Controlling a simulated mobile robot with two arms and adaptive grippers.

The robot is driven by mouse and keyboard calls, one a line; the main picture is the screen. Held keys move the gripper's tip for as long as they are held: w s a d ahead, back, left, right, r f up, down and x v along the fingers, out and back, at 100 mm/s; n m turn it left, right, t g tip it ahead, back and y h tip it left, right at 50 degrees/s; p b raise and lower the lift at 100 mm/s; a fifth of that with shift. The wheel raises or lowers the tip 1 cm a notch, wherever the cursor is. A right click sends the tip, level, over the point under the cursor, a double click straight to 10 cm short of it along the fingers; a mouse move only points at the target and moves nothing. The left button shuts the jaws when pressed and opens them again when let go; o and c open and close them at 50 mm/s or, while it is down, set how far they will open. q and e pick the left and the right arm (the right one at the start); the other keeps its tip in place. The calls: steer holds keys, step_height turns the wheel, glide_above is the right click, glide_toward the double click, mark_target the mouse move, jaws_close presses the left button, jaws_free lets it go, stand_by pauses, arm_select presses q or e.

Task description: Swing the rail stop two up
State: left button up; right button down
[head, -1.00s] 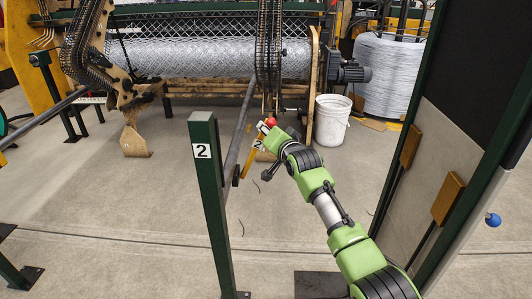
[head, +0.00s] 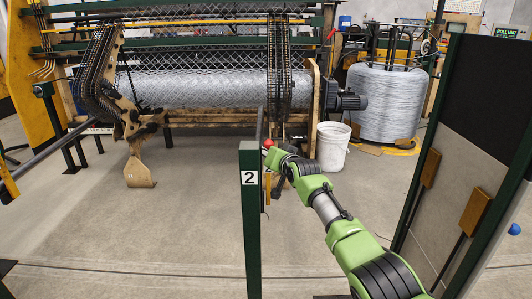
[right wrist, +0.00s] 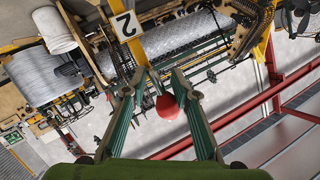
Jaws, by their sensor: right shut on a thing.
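Rail stop two is a yellow bar (head: 266,185) with a red ball knob (head: 267,143); in the head view it is mostly hidden behind the green post marked 2 (head: 250,215). In the right wrist view the yellow bar with its 2 plate (right wrist: 126,26) shows beyond the fingers. The red knob (right wrist: 167,107) sits between the two fingers there. My right gripper (head: 272,150) is shut on the stop at its knob; it also shows in the right wrist view (right wrist: 160,82). My left gripper is in neither view.
The weaving machine with its mesh roll (head: 200,92) stands behind. A white bucket (head: 332,146) and a wire coil (head: 388,100) stand right of it. A dark green framed panel (head: 480,120) is close on the right. Open floor lies left of the post.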

steer(key=shift+a+r, duration=0.3)
steer(key=shift+r, duration=0.65)
steer(key=c, duration=1.9)
jaws_free()
steer(key=shift+w+a, duration=0.1)
steer(key=shift+f, duration=0.1)
steer(key=shift+f, duration=0.1)
steer(key=shift+f, duration=0.1)
steer(key=v, duration=1.2)
steer(key=shift+d+f, duration=0.3)
